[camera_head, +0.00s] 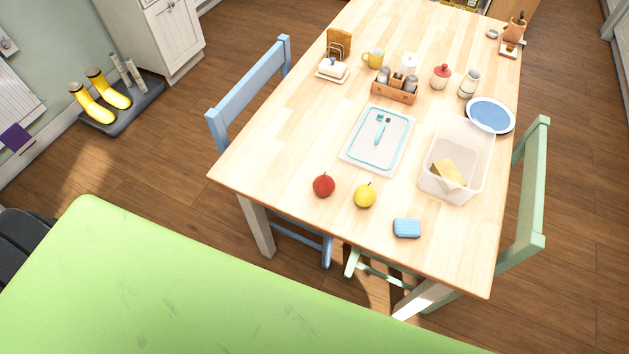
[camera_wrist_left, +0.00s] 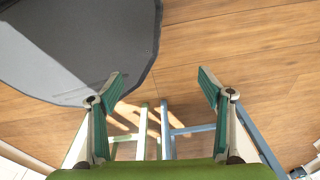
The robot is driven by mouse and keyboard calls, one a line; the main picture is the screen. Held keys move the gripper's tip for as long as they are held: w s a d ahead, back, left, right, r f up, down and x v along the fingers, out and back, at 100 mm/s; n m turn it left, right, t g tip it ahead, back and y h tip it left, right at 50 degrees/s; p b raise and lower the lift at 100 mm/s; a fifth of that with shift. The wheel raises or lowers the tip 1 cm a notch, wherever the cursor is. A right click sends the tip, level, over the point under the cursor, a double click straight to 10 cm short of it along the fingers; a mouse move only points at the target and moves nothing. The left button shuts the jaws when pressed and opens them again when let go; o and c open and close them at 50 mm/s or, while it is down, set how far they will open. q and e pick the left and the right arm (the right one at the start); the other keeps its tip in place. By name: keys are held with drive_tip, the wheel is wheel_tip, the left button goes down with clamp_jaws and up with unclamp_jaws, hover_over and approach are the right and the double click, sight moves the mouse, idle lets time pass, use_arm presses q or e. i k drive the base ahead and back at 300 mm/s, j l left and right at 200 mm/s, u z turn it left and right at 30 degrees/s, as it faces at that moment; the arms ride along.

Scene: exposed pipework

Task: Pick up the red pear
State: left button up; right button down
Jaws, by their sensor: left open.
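The red pear (camera_head: 323,186) is a round red fruit with a short stem, near the left front corner of the wooden table (camera_head: 290,150). It stands clear, with a yellow fruit (camera_head: 364,196) a little to its right. My left gripper (camera_wrist_left: 158,88) shows in the left wrist view. Its two fingers are spread wide with nothing between them, and wooden floor shows beyond. The pear is not in the wrist view. Neither gripper shows in the head view, so I cannot see the left gripper's distance to the pear.
A blue sponge (camera_head: 406,228) lies right of the fruits. A blue chair (camera_head: 250,84) and a green chair (camera_head: 530,200) flank the table. Bare tabletop surrounds the fruits.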

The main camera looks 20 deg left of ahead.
sight(324, 185)
drive_tip(key=i+l+u, duration=0.1)
drive_tip(key=u, duration=0.3)
drive_tip(key=i+l+u, duration=0.1)
drive_tip(key=l+u, duration=0.15)
drive_tip(key=u, duration=0.2)
